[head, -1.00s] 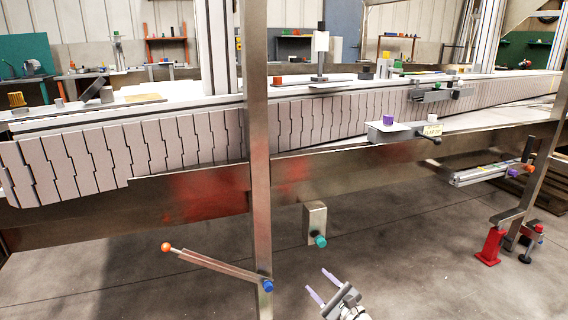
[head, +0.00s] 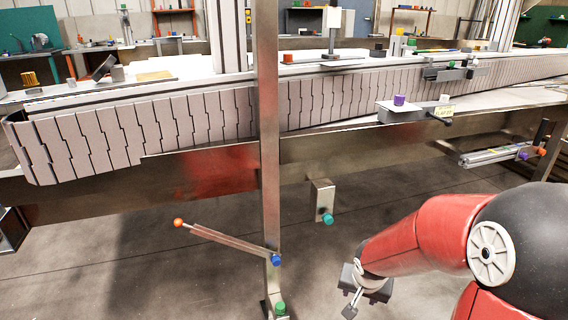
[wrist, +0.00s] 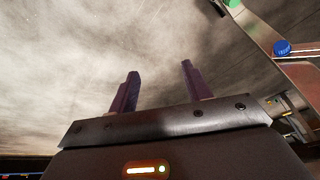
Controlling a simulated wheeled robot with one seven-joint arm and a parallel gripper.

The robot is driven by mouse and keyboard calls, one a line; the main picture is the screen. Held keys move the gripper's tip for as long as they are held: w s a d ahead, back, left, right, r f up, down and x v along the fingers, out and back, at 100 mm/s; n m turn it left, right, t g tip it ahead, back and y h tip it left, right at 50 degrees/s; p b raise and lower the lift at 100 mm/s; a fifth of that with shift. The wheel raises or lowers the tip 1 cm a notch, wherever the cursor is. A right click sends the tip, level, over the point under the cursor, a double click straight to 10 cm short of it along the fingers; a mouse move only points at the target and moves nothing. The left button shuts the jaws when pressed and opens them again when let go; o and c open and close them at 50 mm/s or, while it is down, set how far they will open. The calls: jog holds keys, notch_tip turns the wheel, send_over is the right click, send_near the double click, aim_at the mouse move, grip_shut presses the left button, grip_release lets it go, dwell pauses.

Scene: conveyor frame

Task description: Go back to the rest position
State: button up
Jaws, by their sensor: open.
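My gripper (wrist: 158,82) is open in the wrist view, with two dark purple fingers well apart and nothing between them. Blurred grey concrete floor lies beyond the fingertips. In the head view my gripper (head: 352,303) is low, right of the steel post and over bare floor. It is partly seen there, below my bent red arm. It touches nothing that I can see.
The conveyor (head: 210,115) crosses the scene behind. A steel post (head: 268,150) stands left of my arm, with an orange-tipped lever (head: 225,239) and a blue knob (head: 276,260). A grey box (head: 322,198) with a teal knob hangs nearby. Floor at lower left is clear.

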jog(key=s+a+r+n+t+p, duration=0.1)
jog(key=s+a+r+n, duration=0.2)
jog(key=s+r, duration=1.4)
notch_tip(320, 180, up, 2)
jog(key=shift+s+r+n+t+y, duration=0.3)
jog(key=shift+n+t+y, duration=0.1)
jog(key=shift+n, duration=0.3)
